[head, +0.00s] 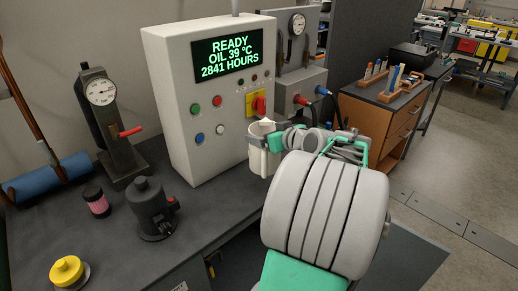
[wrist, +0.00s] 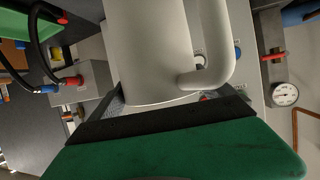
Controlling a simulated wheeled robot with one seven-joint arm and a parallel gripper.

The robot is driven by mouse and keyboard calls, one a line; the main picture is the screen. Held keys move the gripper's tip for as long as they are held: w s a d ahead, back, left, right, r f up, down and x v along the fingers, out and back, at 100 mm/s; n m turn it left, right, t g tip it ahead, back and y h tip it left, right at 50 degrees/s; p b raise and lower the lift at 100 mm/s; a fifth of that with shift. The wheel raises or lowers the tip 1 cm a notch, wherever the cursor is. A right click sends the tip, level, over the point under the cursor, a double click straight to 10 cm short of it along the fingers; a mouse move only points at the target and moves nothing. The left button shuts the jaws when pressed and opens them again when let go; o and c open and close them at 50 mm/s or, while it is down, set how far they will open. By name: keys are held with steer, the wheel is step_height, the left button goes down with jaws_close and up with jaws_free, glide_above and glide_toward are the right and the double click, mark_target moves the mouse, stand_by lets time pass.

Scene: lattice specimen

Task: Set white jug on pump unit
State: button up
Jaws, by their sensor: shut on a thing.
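The white jug (head: 257,158) is held up in front of the cream control cabinet in the head view. My gripper (head: 271,142) is shut on it. In the wrist view the jug (wrist: 150,50) fills the upper middle, with its handle (wrist: 221,45) to the right; its far end is cut off by the frame. No pump unit is labelled. A grey box with a gauge and hoses (head: 297,85) behind the cabinet's right side may be it; the cream cabinet (head: 178,100), whose screen reads oil temperature and hours, is another candidate. The jug touches neither visibly.
A dark motor-like unit (head: 152,208), a pink-labelled jar (head: 96,201), a yellow-topped item (head: 67,271) and a gauge stand (head: 108,120) stand on the dark bench (head: 112,245). A wooden drawer cabinet (head: 385,125) is at the right. Bare bench shows before the cream cabinet.

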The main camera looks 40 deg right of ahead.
steer(key=w+f, duration=0.2)
steer(key=w+d+f, duration=0.1)
steer(key=w+f, duration=0.1)
steer(key=f, duration=0.1)
steer(key=shift+d+p, duration=0.1)
steer(key=shift+p, duration=0.3)
steer(key=f, duration=0.1)
steer(key=f+p, duration=0.1)
steer(key=f, duration=0.1)
steer(key=shift+w+f, duration=0.2)
steer(key=shift+f, duration=0.15)
steer(key=shift+f, duration=0.15)
steer(key=o, duration=1.7)
steer(key=shift+o, duration=0.3)
